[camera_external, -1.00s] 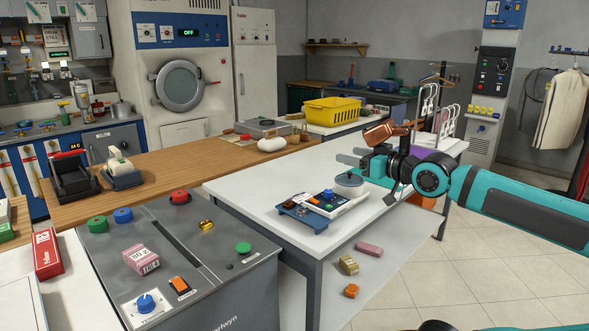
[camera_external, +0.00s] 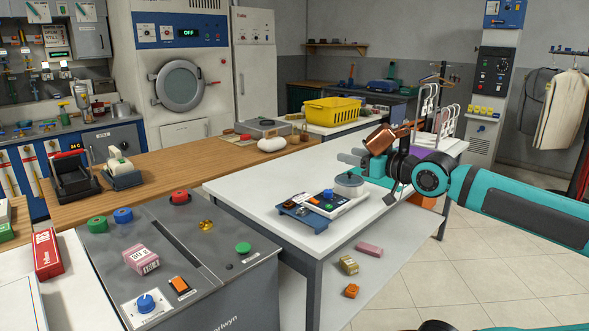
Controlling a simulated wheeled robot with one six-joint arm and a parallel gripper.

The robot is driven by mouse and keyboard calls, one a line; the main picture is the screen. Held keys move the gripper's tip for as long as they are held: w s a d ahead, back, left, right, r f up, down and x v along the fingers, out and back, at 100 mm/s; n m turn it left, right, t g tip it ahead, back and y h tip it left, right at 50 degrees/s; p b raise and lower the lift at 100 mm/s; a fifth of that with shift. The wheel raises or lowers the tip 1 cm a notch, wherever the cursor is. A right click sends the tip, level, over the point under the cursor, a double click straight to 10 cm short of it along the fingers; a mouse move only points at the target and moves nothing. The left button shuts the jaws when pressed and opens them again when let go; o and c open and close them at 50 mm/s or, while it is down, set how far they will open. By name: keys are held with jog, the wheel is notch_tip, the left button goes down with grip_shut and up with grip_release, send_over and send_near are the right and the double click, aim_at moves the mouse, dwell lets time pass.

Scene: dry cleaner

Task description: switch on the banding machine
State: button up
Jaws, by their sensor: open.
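A grey metal cabinet with a long dark slot in its top, which I take for the banding machine (camera_external: 247,286), stands at the front left. Its top carries an orange rocker switch (camera_external: 179,285), a blue knob (camera_external: 146,302), a green button (camera_external: 243,248), a red button (camera_external: 180,197) and a small brass piece (camera_external: 207,225). The switch's position is too small to tell. My gripper (camera_external: 352,158) is open above the far part of the white table, well to the right of and behind the cabinet. A copper-coloured piece (camera_external: 380,139) shows at the gripper; I cannot tell whether they touch.
The white table (camera_external: 252,193) holds a blue tray (camera_external: 302,215), a device with a round grey lid (camera_external: 349,184) and white racks. A pink box (camera_external: 141,258) and green and blue rolls lie on the cabinet. Floor is clear at right.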

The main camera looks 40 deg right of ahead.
jog(key=shift+w+a, duration=0.1)
jog(key=shift+w, duration=0.05)
jog(key=c, duration=0.3)
jog(key=shift+w+a+g+y, duration=0.2)
jog(key=shift+w+a, duration=0.1)
jog(key=shift+w, duration=0.2)
jog(key=shift+w+a+g+y, duration=0.1)
jog(key=shift+w+a+g, duration=0.15)
jog(key=shift+w, duration=0.25)
grip_shut()
jog(key=w+a+f+g+y, duration=0.25)
jog(key=w+a+g, duration=0.45)
jog(key=w+a, duration=0.75)
jog(key=w+a+f+g+h, duration=0.1)
jog(key=a+f+g, duration=0.1)
jog(key=a, duration=0.6)
jog(key=w+a+f+g+h, duration=0.1)
jog(key=w+a+f+g, duration=0.1)
jog(key=a+f, duration=0.3)
jog(key=w+a+f+g+h, duration=0.1)
jog(key=w+a+f+g, duration=0.1)
jog(key=a, duration=0.9)
notch_tip(320, 180, down, 2)
jog(key=shift+w+a+g, duration=0.2)
jog(key=shift+a+g, duration=0.2)
jog(key=shift+g, duration=0.25)
